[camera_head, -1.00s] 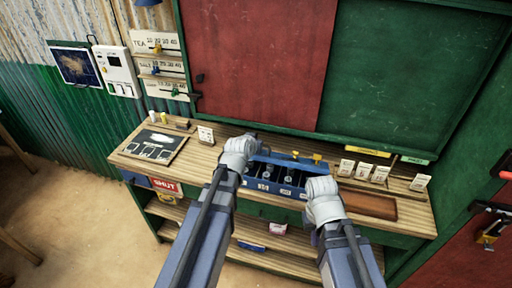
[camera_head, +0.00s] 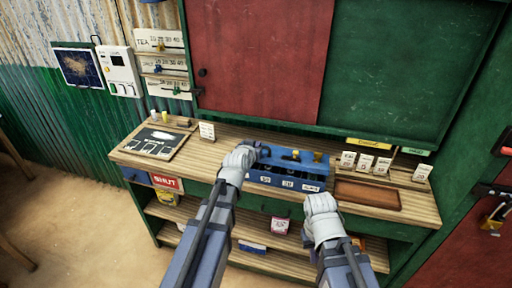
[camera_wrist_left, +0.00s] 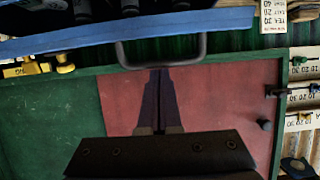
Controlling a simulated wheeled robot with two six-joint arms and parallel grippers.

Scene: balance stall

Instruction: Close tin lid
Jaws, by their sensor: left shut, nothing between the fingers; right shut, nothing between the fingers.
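The blue tin (camera_head: 287,182) sits on the counter with white labels along its front. A dark opening shows above its front wall, and a blue lid edge (camera_head: 308,162) runs along its back; I cannot tell the lid's exact angle. My left gripper (camera_head: 256,150) is shut and empty at the tin's left end, close to a dark handle (camera_head: 265,150). In the left wrist view its shut fingers (camera_wrist_left: 159,75) point at the handle (camera_wrist_left: 196,52) beside a blue edge (camera_wrist_left: 130,30); contact is unclear. My right gripper (camera_head: 320,198) is shut and empty, in front of the tin's right end.
A brown tray (camera_head: 368,194) lies right of the tin, with several white cards (camera_head: 365,162) behind it. A dark board (camera_head: 155,143) lies on the counter's left. The shutter panels (camera_head: 258,60) rise behind. Bare counter (camera_head: 205,160) shows left of the tin.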

